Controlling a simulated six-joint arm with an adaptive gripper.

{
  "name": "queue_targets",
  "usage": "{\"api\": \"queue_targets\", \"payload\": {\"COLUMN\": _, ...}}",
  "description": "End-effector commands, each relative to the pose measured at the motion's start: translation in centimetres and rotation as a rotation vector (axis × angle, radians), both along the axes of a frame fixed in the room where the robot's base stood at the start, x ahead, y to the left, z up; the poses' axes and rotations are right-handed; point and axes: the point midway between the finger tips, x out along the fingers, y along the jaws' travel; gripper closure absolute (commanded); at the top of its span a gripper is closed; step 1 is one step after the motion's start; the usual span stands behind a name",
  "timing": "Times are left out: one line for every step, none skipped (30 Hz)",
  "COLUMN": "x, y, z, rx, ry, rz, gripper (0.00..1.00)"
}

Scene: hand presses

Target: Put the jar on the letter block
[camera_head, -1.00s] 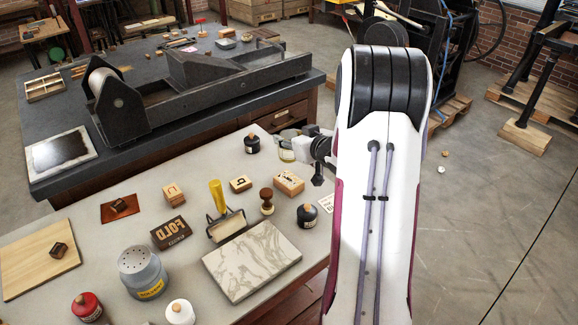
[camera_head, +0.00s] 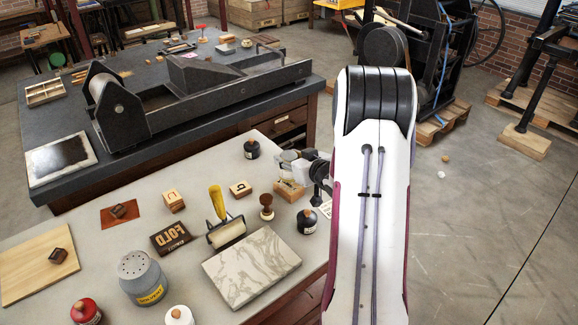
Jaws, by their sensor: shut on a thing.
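The jar (camera_head: 297,171), clear with a pale lid, is held in my gripper (camera_head: 292,158) near the right side of the pale worktable. My gripper is shut on it, and the jar is partly hidden by the fingers. A wooden letter block (camera_head: 288,192) is directly below the jar in the picture. I cannot tell whether the jar touches its top. Two other wooden letter blocks stand to the left: one marked D (camera_head: 241,189) and one marked L (camera_head: 173,201).
A black ink bottle (camera_head: 251,149) stands behind the block, and another dark bottle (camera_head: 307,221) in front. A wooden stamp (camera_head: 266,206), a yellow-handled roller (camera_head: 218,205) and a marble slab (camera_head: 251,268) are nearby. The table's right edge is close.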

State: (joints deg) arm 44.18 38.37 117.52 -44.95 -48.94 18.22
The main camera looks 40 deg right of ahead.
Motion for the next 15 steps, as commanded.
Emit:
{"api": "queue_targets", "payload": {"x": 0.0, "y": 0.0, "z": -0.5, "rx": 0.001, "ry": 0.0, "rz": 0.0, "gripper": 0.93}}
{"api": "queue_targets", "payload": {"x": 0.0, "y": 0.0, "z": -0.8, "rx": 0.001, "ry": 0.001, "rz": 0.0, "gripper": 0.93}}
{"api": "queue_targets", "payload": {"x": 0.0, "y": 0.0, "z": -1.2, "rx": 0.002, "ry": 0.002, "rz": -0.001, "gripper": 0.93}}
{"api": "queue_targets", "payload": {"x": 0.0, "y": 0.0, "z": -1.5, "rx": 0.002, "ry": 0.001, "rz": -0.001, "gripper": 0.93}}
{"api": "queue_targets", "payload": {"x": 0.0, "y": 0.0, "z": -1.7, "rx": 0.002, "ry": 0.001, "rz": -0.001, "gripper": 0.93}}
{"api": "queue_targets", "payload": {"x": 0.0, "y": 0.0, "z": -2.1, "rx": 0.001, "ry": 0.0, "rz": 0.0, "gripper": 0.93}}
{"api": "queue_targets", "payload": {"x": 0.0, "y": 0.0, "z": -2.3, "rx": 0.0, "ry": 0.0, "rz": 0.0, "gripper": 0.93}}
{"api": "queue_targets", "payload": {"x": 0.0, "y": 0.0, "z": -2.5, "rx": 0.0, "ry": 0.0, "rz": 0.0, "gripper": 0.93}}
{"api": "queue_targets", "payload": {"x": 0.0, "y": 0.0, "z": -2.7, "rx": 0.0, "ry": 0.0, "rz": 0.0, "gripper": 0.93}}
{"api": "queue_targets", "payload": {"x": 0.0, "y": 0.0, "z": -2.8, "rx": 0.0, "ry": 0.0, "rz": 0.0, "gripper": 0.93}}
{"api": "queue_targets", "payload": {"x": 0.0, "y": 0.0, "z": -2.9, "rx": -0.001, "ry": -0.001, "rz": -0.001, "gripper": 0.93}}
{"api": "queue_targets", "payload": {"x": 0.0, "y": 0.0, "z": -2.9, "rx": -0.001, "ry": -0.001, "rz": -0.001, "gripper": 0.93}}
{"api": "queue_targets", "payload": {"x": 0.0, "y": 0.0, "z": -2.9, "rx": -0.001, "ry": -0.001, "rz": -0.001, "gripper": 0.93}}
{"api": "queue_targets", "payload": {"x": 0.0, "y": 0.0, "z": -2.9, "rx": -0.001, "ry": -0.001, "rz": -0.001, "gripper": 0.93}}
{"api": "queue_targets", "payload": {"x": 0.0, "y": 0.0, "z": -2.9, "rx": -0.001, "ry": -0.001, "rz": -0.001, "gripper": 0.93}}
